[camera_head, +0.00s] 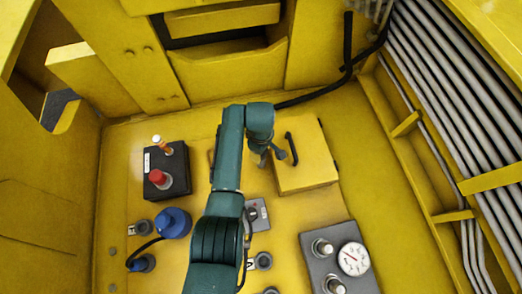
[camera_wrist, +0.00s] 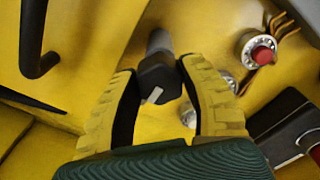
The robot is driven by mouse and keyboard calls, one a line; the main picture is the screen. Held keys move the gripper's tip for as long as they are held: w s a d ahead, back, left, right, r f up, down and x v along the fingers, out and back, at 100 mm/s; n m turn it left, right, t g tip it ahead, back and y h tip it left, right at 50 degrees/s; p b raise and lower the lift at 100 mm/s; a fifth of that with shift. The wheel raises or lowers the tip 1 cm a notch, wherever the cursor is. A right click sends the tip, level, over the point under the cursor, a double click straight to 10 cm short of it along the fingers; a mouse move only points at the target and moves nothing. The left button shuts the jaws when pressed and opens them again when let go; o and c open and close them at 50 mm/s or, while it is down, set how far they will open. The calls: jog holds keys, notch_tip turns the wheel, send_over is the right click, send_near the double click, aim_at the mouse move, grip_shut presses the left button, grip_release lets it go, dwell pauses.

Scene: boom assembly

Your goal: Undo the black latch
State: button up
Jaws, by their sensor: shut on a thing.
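The black latch (camera_wrist: 158,78) shows in the wrist view as a dark, blocky knob with a white mark on its face. A grey shaft stands out behind it. My gripper (camera_wrist: 157,68) has its two yellow-padded fingers on either side of the latch and is shut on it. In the head view my gripper (camera_head: 269,157) is at the left side of a yellow box (camera_head: 308,165), and the latch is too small or hidden to make out there.
A black bar handle (camera_head: 292,148) stands on the yellow box; it also shows in the wrist view (camera_wrist: 36,38). A black box with a red button (camera_head: 157,177), a blue connector (camera_head: 173,222) and a grey gauge panel (camera_head: 330,244) surround the arm. Pipes (camera_head: 455,85) line the right.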

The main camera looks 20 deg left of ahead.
jog(key=shift+s+f, duration=0.1)
jog(key=shift+f, duration=0.05)
jog(key=o, duration=1.2)
jog(key=shift+o, duration=0.2)
notch_tip(320, 180, up, 12)
